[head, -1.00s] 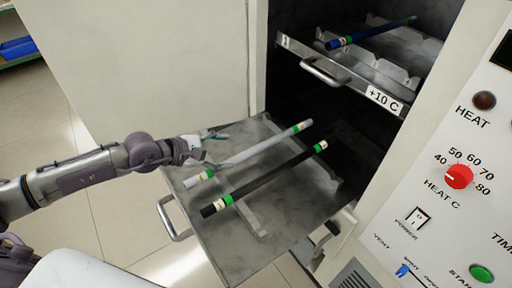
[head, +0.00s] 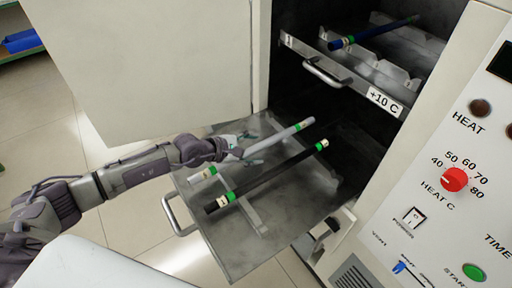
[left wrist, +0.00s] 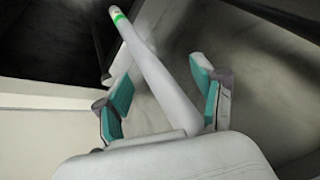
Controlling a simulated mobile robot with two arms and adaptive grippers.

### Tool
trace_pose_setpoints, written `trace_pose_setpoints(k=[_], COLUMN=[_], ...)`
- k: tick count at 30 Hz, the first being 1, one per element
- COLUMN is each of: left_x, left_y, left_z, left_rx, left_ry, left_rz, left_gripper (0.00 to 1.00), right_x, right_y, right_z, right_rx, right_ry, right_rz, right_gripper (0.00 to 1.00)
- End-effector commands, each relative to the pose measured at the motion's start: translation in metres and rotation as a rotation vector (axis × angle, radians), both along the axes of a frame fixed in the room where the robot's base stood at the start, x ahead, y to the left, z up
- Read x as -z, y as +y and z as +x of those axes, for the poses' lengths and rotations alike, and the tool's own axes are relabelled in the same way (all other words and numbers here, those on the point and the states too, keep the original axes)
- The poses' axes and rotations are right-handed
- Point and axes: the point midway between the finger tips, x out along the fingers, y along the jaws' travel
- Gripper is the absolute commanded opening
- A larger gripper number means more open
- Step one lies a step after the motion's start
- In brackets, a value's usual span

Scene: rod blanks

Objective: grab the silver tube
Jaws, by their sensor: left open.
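The silver tube (head: 279,138) lies slanted on the pulled-out lower drawer (head: 245,241), with green bands near both ends. My left gripper (head: 250,151) is open at the tube's middle, coming from the left. In the left wrist view the tube (left wrist: 160,72) runs between the two teal-padded fingers of the gripper (left wrist: 163,104), with a gap visible on each side. The gripper hides part of the tube in the head view. My right gripper is not in view.
A black tube (head: 270,177) with green bands lies alongside the silver one, to its right. An upper drawer (head: 340,75) marked +10 C holds a blue tube (head: 372,32). The control panel (head: 450,205) stands at the right, the white door (head: 150,70) at the left.

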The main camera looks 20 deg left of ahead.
Motion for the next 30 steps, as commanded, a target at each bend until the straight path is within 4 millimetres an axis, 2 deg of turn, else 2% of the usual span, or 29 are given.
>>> trace_pose_setpoints(k=[1, 2, 13, 25, 30], left_x=[0.0001, 0.0001, 0.0006, 0.0023, -0.0062], left_y=[0.0002, 0.0002, 0.0003, -0.0003, -0.0006], left_z=[-0.0003, -0.0003, -0.0008, -0.0025, -0.0028], left_rx=[0.000, 0.000, 0.000, 0.003, 0.005], left_ry=[0.000, 0.000, 0.002, 0.006, 0.007], left_rz=[0.000, 0.000, 0.000, 0.003, 0.002], left_gripper=[0.69, 0.64, 0.02, 0.00, 0.00], right_x=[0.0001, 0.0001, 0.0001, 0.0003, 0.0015], right_y=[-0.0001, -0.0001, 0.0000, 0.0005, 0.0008], right_z=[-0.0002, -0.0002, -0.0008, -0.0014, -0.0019], right_rx=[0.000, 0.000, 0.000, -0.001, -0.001], right_ry=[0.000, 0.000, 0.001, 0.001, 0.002], right_rz=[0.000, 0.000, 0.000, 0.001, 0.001], right_gripper=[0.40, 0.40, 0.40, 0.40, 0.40])
